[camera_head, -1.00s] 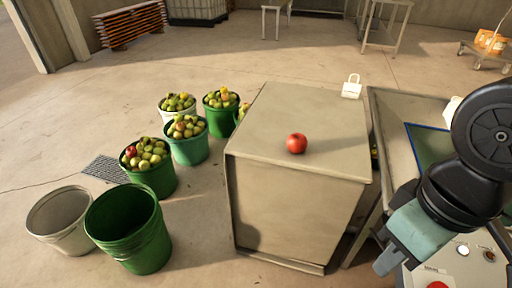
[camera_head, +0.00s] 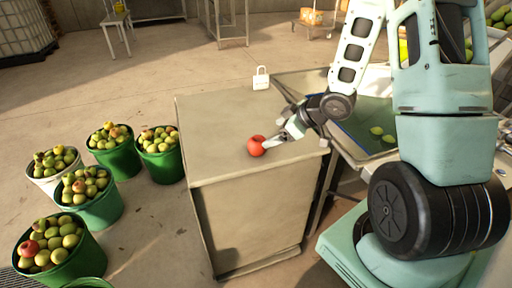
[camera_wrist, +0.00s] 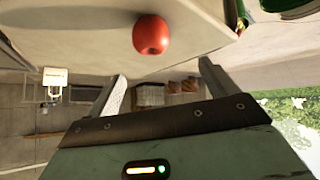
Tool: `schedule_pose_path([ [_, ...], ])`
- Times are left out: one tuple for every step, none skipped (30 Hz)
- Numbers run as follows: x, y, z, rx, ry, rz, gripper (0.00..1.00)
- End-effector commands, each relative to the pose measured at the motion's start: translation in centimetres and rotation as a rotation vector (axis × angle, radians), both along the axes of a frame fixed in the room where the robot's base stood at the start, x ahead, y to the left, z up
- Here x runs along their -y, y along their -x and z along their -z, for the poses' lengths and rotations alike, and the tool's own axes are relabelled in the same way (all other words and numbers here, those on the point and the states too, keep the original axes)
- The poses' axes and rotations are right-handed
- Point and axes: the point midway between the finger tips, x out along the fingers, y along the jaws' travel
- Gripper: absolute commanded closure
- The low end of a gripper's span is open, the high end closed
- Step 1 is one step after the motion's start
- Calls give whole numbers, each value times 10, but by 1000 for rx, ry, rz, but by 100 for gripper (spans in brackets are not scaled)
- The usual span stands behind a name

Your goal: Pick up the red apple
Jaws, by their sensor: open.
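The red apple (camera_head: 256,146) sits on the flat top of a beige cabinet (camera_head: 212,120), near its front right part. My gripper (camera_head: 279,140) reaches in from the right, low over the top, with its fingertips close beside the apple. In the wrist view the apple (camera_wrist: 151,34) lies beyond the fingertips, roughly centred between the two fingers. The open fingers (camera_wrist: 160,75) stand wide apart with nothing between them. In the head view I cannot tell whether a finger touches the apple.
A white tag-like block (camera_head: 261,80) stands at the cabinet's back right edge. A metal table with a green sheet (camera_head: 362,128) adjoins on the right. Several buckets of apples, one a green bucket (camera_head: 160,164), stand on the floor to the left. The rest of the cabinet top is clear.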

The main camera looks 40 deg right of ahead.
Motion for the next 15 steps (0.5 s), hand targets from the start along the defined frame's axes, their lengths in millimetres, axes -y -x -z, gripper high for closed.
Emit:
schedule_pose_path([
  [21,11,9,32,-49,11,15],
  [29,17,11,57,-78,9,15],
  [37,25,13,87,-114,6,15],
  [43,30,14,108,-139,3,15],
  [47,36,15,128,-164,2,15],
  [51,43,15,151,-192,0,15],
  [55,47,15,165,-211,-1,15],
  [57,51,14,178,-226,-2,15],
  [59,55,14,193,-243,-3,15],
  [59,57,14,201,-254,-5,15],
  [60,58,14,208,-262,-4,15],
  [60,58,14,214,-270,-6,15],
  [58,56,15,216,-272,-8,15],
  [57,53,17,218,-274,-9,15],
  [53,48,19,219,-275,-12,15],
])
